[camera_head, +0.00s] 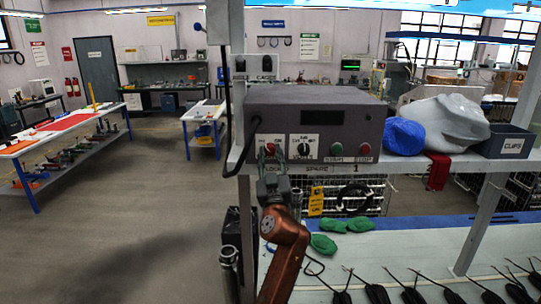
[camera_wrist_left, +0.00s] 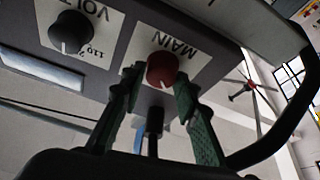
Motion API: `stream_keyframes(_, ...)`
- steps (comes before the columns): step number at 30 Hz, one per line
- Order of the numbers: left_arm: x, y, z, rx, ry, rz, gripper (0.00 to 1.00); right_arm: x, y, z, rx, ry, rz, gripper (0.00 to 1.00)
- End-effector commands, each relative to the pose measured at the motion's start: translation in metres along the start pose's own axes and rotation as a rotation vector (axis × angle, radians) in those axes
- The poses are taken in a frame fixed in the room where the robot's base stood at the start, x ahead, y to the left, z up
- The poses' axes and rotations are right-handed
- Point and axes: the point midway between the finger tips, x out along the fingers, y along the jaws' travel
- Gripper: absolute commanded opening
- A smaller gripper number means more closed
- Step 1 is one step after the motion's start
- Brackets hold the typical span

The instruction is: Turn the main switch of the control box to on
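The dark grey control box (camera_head: 315,106) stands on a shelf in the head view. Its red main switch (camera_head: 270,148) is at the left end of the front panel. In the left wrist view, which shows the panel upside down, the red knob (camera_wrist_left: 162,70) sits on a white plate marked MAIN. My left gripper (camera_head: 272,170) is just below and in front of the switch. In the wrist view its green fingertips (camera_wrist_left: 158,80) are apart on either side of the knob, with a gap visible at one side. The right gripper is not in view.
A black selector knob (camera_head: 304,149) is right beside the main switch, then a green button (camera_head: 337,149) and a red button (camera_head: 364,149). A blue bag (camera_head: 404,136), a grey bag (camera_head: 447,122) and a CUPS bin (camera_head: 505,143) fill the shelf's right side.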

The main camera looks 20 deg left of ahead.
Motion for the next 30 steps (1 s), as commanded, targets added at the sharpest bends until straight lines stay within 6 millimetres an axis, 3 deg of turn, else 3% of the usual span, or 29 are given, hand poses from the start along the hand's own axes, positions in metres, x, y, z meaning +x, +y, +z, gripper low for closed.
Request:
stream_keyframes(11,0.000,0.000,0.000,0.000,0.000,0.000,0.01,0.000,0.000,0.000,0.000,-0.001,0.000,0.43)
stream_keyframes(20,0.000,0.000,-0.001,0.035,-0.001,0.016,0.01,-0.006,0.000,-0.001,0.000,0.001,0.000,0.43)
stream_keyframes(30,0.001,-0.001,-0.004,0.242,-0.001,0.100,0.01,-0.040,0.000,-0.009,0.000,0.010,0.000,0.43)
